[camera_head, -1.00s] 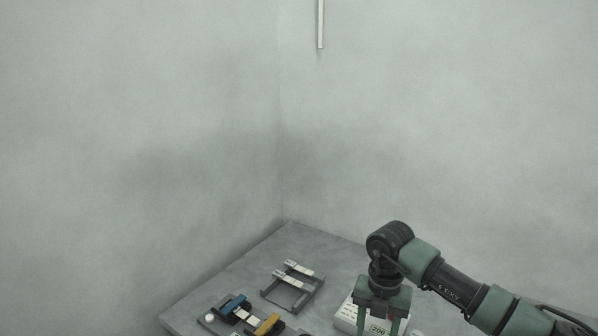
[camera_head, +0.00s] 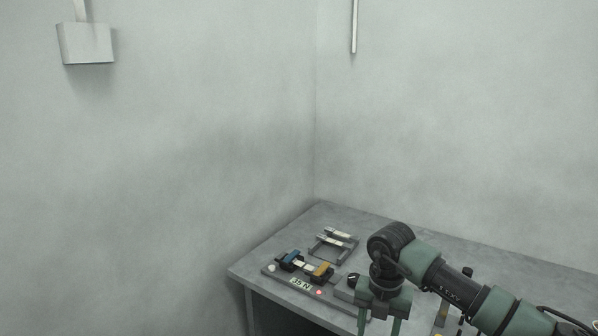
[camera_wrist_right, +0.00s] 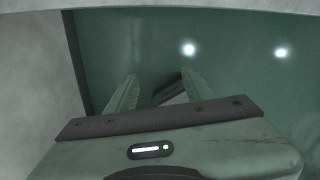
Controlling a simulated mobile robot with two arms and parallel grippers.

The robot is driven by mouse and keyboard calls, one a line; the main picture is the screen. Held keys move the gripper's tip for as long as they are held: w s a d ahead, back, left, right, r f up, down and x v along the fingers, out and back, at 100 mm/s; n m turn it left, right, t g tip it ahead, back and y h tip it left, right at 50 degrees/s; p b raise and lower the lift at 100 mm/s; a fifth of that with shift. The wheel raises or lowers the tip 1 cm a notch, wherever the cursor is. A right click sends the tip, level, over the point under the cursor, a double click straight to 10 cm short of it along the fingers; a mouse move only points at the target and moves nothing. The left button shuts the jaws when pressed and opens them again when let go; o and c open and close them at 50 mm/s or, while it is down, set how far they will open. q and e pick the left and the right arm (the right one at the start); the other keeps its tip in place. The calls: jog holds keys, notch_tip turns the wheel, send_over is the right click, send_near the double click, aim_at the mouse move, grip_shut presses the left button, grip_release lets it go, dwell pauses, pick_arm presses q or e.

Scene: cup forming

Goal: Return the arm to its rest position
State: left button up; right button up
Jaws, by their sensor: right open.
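My right gripper (camera_head: 380,328) hangs downward at the bottom of the head view, in front of the table's front edge in the picture. The arm comes in from the lower right, bent at the wrist. In the right wrist view the two green ribbed fingers (camera_wrist_right: 160,92) stand apart with nothing between them. Their tips point toward a dark green surface. My left gripper is in neither view.
The grey table (camera_head: 255,262) stands in the room's corner. On it are a device with a small display (camera_head: 300,284), blue and yellow blocks and a red light, and a grey rack (camera_head: 334,243). My arm hides part of the right side. A grey box (camera_head: 86,43) hangs at upper left.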

jog(key=s+a+f+m+t+y, duration=0.1)
jog(key=a+f+m+y, duration=0.2)
jog(key=a+f+y, duration=0.5)
jog(key=s+a+f+m+t+y, duration=0.25)
jog(key=a+f+y, duration=0.3)
jog(key=a, duration=0.45)
jog(key=d+f+m+t+h, duration=0.4)
jog(key=d+f+m+t, duration=0.4)
jog(key=f+m, duration=0.5)
jog(key=s+d+f+m+g+h, duration=0.1)
jog(key=s+d+f+m+h, duration=0.2)
jog(key=s+f, duration=0.35)
jog(key=s+d+f+m+g+h, duration=0.1)
jog(key=s+d+f+m+h, duration=0.1)
jog(key=s+d+f, duration=0.5)
jog(key=s+d+f+m+g+h, duration=0.1)
jog(key=s+f, duration=0.4)
jog(key=s, duration=0.6)
jog(key=s+d+f+m+g+h, duration=0.2)
jog(key=s+d+f+g, duration=0.1)
jog(key=s, duration=0.9)
jog(key=s+d+f+m+g+h, duration=0.1)
jog(key=s+d+f+m+g, duration=0.1)
jog(key=s+f+g, duration=0.2)
jog(key=s+f, duration=0.3)
jog(key=s, duration=0.4)
jog(key=shift+s+f, duration=0.25)
jog(key=shift+f, duration=0.1)
jog(key=shift+d+g+h, duration=0.1)
jog(key=shift+g+h, duration=0.15)
